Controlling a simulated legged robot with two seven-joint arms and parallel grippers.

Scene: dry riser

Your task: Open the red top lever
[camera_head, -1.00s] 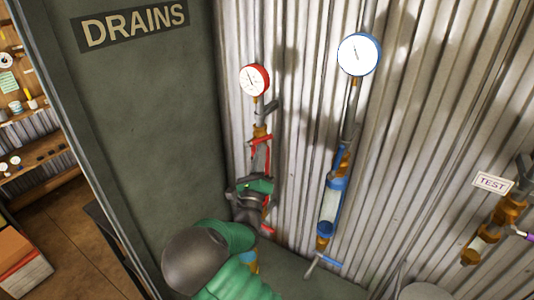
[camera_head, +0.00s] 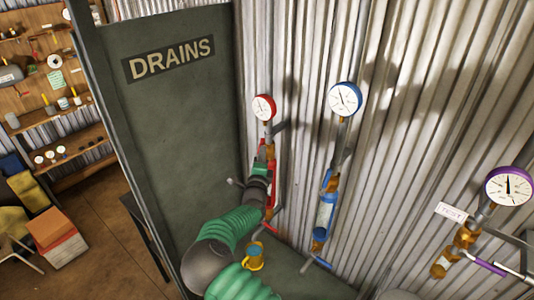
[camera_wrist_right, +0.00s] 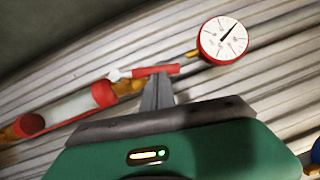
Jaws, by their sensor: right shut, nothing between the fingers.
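The red-marked riser has a red-rimmed gauge (camera_head: 264,107) at its top; the gauge also shows in the wrist view (camera_wrist_right: 222,40). The red top lever (camera_wrist_right: 155,70) is a short red bar below the gauge, lying roughly along the pipe in the wrist view. My right gripper (camera_wrist_right: 157,92) is shut and empty, its fingertips right at the lever; I cannot tell whether they touch. In the head view my right gripper (camera_head: 262,157) hides part of the riser's upper section. A clear tube with red collars (camera_wrist_right: 65,112) lies beyond the lever. My left gripper is not in view.
A blue-marked riser with a blue gauge (camera_head: 345,98) stands close to the right. Farther right are a purple-rimmed gauge (camera_head: 508,187) and a TEST tag (camera_head: 451,212). A dark DRAINS panel (camera_head: 180,110) stands left of my arm. A yellow-orange cup-like part (camera_head: 254,257) is below.

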